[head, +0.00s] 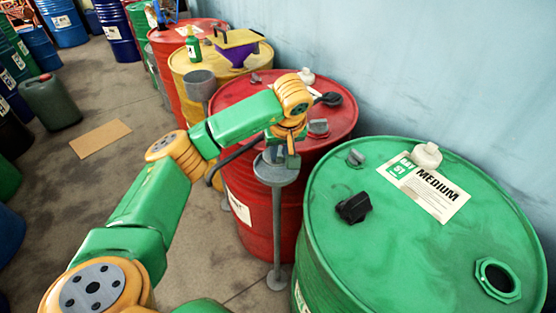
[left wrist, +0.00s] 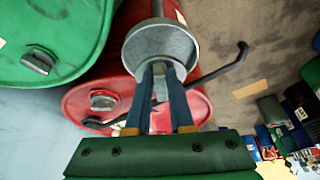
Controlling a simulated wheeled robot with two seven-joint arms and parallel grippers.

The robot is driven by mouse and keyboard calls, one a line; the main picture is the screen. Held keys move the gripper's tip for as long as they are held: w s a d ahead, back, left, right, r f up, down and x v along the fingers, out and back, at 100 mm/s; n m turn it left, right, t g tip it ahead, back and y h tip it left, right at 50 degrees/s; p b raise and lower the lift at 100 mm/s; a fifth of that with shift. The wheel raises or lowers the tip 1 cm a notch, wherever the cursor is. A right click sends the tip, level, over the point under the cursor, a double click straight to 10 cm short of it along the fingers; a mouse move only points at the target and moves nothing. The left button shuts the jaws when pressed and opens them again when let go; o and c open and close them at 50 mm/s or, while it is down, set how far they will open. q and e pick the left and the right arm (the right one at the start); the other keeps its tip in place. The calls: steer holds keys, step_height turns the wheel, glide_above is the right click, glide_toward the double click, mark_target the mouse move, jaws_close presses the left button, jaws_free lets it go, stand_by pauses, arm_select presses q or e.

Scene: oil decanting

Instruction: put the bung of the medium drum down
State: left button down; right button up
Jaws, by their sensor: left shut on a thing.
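The medium drum (head: 400,265) is green, at the right, with a "MEDIUM" label. Its near right threaded opening (head: 497,280) is uncovered. My left gripper (head: 283,158) points down at a grey cup-topped stand (head: 277,225) in front of the red drum. In the left wrist view, my left gripper's blue fingers (left wrist: 161,75) converge at the rim of the grey cup (left wrist: 140,38). They are shut on the bung, mostly hidden between the fingertips. I cannot tell if it touches the cup. My right gripper is out of view.
A red drum (head: 235,95) stands behind the stand. A dark bent rod (head: 233,155) passes behind my gripper. A black piece (head: 353,207) and white cap (head: 427,155) sit on the medium drum. A yellow drum (head: 180,65) stands farther back. Open floor lies at left.

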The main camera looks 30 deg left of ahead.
arm_select(q)
step_height(320, 180, down, 3)
steer(key=shift+r+p, duration=0.15)
steer(key=shift+p, duration=0.6)
steer(key=shift+a+f, duration=0.15)
steer(key=shift+f, duration=0.35)
steer(key=c, duration=0.8)
jaws_free()
steer(key=shift+r, duration=0.1)
steer(key=shift+r, duration=0.25)
steer(key=b+v, duration=0.1)
steer(key=v, duration=0.4)
steer(key=shift+d+r, duration=0.2)
steer(key=shift+r, duration=0.05)
steer(key=p, duration=0.1)
glide_toward(280, 159)
steer(key=shift+s+d+r, duration=0.15)
steer(key=shift+r, duration=0.15)
